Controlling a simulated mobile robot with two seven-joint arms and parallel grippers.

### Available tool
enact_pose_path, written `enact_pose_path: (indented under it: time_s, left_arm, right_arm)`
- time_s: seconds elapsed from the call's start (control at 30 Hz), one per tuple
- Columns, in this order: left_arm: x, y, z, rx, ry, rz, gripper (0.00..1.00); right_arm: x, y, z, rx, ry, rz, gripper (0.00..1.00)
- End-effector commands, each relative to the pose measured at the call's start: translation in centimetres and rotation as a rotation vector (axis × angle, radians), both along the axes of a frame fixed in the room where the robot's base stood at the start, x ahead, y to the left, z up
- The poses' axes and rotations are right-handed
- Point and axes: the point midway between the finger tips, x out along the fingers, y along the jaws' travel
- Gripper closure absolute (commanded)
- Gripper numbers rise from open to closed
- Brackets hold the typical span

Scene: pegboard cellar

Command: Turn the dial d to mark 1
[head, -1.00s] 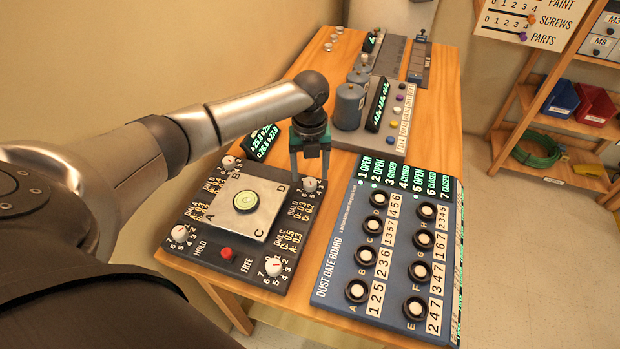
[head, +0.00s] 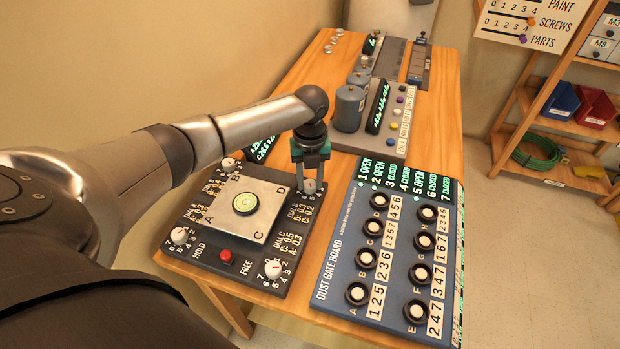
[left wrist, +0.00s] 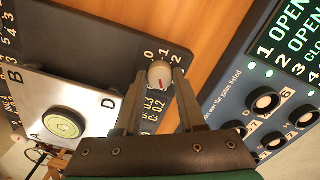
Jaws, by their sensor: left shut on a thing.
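Dial d (head: 309,186) is a small white knob at the far right corner of the dark panel (head: 205,243), near the plate corner lettered D. My left gripper (head: 310,187) reaches down over it and is shut on it, one finger on each side. In the left wrist view the knob (left wrist: 160,74) sits between the fingertips (left wrist: 159,82) and carries a red mark. Numbers 0, 1 and 2 show beside it; the fingers hide others. I cannot tell exactly which number the mark points at. My right gripper is out of view.
The tilt plate (head: 262,222) with a round green level (head: 245,203) lies close left of the gripper. A red button (head: 226,256) and other white dials (head: 272,269) share the panel. The dust gate board (head: 345,250) stands just to the right, with blue cylinders (head: 349,107) behind.

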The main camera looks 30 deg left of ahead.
Motion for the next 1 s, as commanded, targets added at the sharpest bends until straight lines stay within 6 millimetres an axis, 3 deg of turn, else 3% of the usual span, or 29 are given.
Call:
enact_pose_path:
  time_s: [0.17, 0.63, 1.0]
  left_arm:
    - [0.0, 0.0, 0.0, 0.001, 0.001, 0.000, 1.00]
    - [0.0, 0.0, 0.2, 0.000, 0.001, 0.048, 1.00]
    - [-0.1, 0.0, 0.3, 0.000, 0.003, 0.311, 1.00]
  right_arm:
    - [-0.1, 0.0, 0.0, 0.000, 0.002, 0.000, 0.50]
    - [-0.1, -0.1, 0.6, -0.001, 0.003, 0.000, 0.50]
    - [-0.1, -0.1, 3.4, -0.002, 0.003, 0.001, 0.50]
